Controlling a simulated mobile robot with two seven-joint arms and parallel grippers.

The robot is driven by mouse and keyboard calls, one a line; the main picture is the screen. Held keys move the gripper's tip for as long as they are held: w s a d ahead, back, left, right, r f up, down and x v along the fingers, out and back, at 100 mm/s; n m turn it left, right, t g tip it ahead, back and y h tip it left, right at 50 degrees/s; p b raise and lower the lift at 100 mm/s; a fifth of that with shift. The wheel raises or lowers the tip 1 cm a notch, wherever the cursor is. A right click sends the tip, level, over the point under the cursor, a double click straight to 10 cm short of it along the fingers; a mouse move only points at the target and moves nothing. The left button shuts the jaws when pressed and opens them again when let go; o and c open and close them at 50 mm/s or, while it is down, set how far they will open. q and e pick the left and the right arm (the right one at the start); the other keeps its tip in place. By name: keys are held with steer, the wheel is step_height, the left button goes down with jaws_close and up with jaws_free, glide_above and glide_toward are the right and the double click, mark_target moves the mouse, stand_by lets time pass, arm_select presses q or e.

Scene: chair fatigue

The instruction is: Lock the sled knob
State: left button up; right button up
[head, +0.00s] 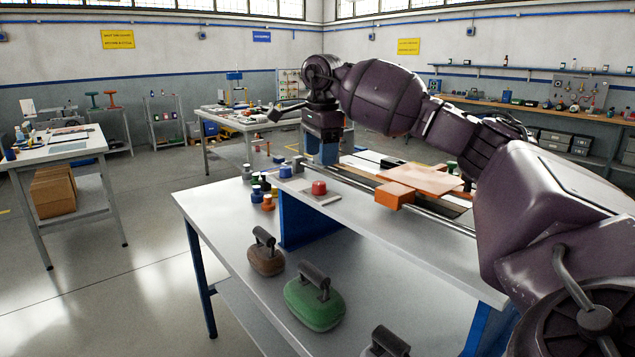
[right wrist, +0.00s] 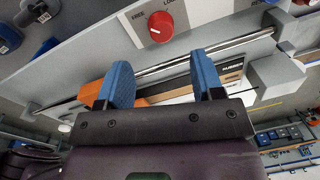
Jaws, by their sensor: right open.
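A round red knob (head: 319,187) sits on a small pale panel at the left end of the rail fixture on the workbench. In the right wrist view the red knob (right wrist: 160,27) has a white pointer mark, and partly cut-off lettering is around it. The sled (head: 428,180), a flat tan plate with an orange block (head: 394,195), rests on the rails to the right. My right gripper (head: 322,154) is above and behind the red knob, pointing down. Its blue fingers (right wrist: 163,82) are apart with nothing between them. My left gripper is out of view.
Handled weights, brown (head: 266,258), green (head: 314,303) and one cut off at the bottom, stand on the lower bench top. A blue knob (head: 285,171) and several small coloured pieces are left of the panel. My right arm hides part of the fixture's right side.

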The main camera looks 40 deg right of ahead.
mark_target(319, 183)
steer(key=f, duration=0.6)
steer(key=shift+w, duration=0.2)
steer(key=shift+w+d+f, duration=0.1)
steer(key=shift+f, duration=0.65)
steer(key=c, duration=0.9)
